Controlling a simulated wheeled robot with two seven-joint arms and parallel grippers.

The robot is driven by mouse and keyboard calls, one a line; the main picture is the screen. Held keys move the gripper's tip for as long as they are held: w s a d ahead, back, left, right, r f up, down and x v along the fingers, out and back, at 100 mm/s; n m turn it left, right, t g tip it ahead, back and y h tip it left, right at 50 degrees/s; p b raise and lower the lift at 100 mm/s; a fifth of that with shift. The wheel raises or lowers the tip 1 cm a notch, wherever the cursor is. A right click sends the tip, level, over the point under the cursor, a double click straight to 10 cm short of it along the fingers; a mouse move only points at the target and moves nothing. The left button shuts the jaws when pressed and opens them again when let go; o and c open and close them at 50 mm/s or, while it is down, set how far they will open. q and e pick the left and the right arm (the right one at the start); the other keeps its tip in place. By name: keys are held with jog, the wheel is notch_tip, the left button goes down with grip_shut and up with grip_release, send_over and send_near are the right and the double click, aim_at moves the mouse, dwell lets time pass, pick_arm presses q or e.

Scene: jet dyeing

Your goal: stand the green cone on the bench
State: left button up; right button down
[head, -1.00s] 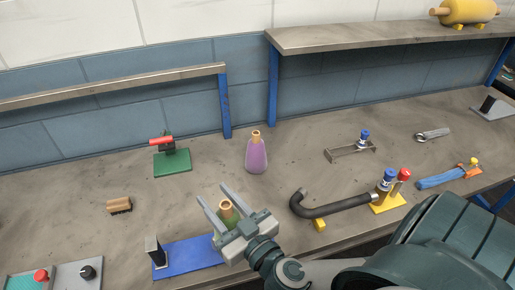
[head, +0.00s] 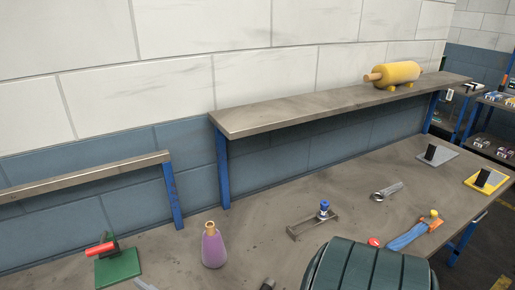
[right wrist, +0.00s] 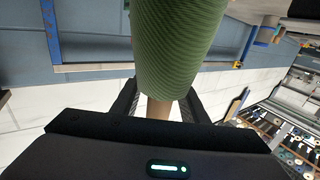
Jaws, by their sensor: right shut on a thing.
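The green cone (right wrist: 178,45) fills the upper middle of the right wrist view, its ribbed green body pointing away from the gripper. Its tan narrow end (right wrist: 158,110) sits between the fingers of my right gripper (right wrist: 157,100), which is shut on it. The cone's far end is cut off by the picture edge. The bench (head: 265,240) shows as a grey worn top. My left gripper is not in view.
A purple cone (head: 213,248) stands on the bench. A green stand with a red handle (head: 117,264) is at left. A metal bracket (head: 312,225), wrench (head: 386,191) and blue-orange tool (head: 413,232) lie right. A raised shelf (head: 330,102) bears a yellow roller (head: 395,75).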

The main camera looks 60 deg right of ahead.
jog(key=w+d+r+m+g+h, duration=0.1)
jog(key=w+d+r+m+h, duration=0.15)
jog(key=d+h, duration=0.2)
jog(key=w+d+r+m+g+h, duration=0.1)
jog(key=w+d+r+m+h, duration=0.15)
jog(key=d, duration=0.35)
jog(key=s+d+f+m+g+h+b, duration=0.1)
jog(key=s+d+f+m+g+h, duration=0.1)
jog(key=d, duration=0.9)
jog(key=s+m+g+h, duration=0.1)
jog(key=m+g+h, duration=0.1)
jog(key=m+h, duration=0.1)
jog(key=shift+d+h, duration=0.3)
jog(key=shift+h, duration=0.6)
jog(key=w+a+f, duration=0.4)
jog(key=w+f, duration=0.3)
jog(key=w, duration=0.4)
jog(key=shift+a, duration=0.15)
